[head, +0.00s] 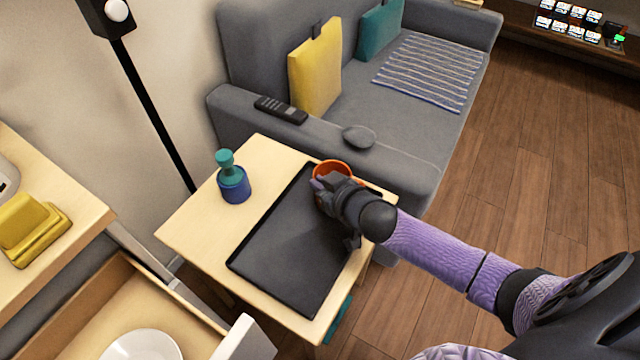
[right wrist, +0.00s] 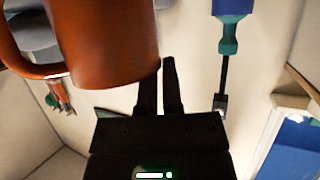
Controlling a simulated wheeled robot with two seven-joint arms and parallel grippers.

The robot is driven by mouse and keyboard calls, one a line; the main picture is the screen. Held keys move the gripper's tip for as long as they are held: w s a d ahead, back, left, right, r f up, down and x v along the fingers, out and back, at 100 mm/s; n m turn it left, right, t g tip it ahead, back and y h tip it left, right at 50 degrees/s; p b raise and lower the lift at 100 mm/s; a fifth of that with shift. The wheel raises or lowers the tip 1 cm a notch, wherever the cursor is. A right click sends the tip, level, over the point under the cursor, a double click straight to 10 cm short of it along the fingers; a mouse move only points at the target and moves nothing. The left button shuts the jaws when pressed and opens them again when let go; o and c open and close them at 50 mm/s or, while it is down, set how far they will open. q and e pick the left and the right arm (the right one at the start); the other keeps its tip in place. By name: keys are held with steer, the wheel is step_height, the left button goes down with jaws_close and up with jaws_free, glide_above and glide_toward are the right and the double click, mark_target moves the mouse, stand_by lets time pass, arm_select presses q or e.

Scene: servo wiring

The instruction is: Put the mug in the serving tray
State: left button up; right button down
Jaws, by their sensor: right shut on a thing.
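The orange mug (head: 332,168) is at the far right end of the black serving tray (head: 290,240), partly hidden behind my right gripper (head: 323,188). The tray lies on a light wooden side table. In the right wrist view the mug (right wrist: 108,45) fills the upper left, with its handle to the left. The fingers of my right gripper (right wrist: 161,85) are close together at the mug's right side, shut on it. I cannot tell whether the mug's base touches the tray. My left gripper is not in view.
The grey sofa (head: 400,160) borders the table's far side. An open drawer with a white bowl (head: 142,346) is at lower left. Most of the tray is bare.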

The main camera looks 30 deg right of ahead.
steer(key=c, duration=0.8)
jaws_free()
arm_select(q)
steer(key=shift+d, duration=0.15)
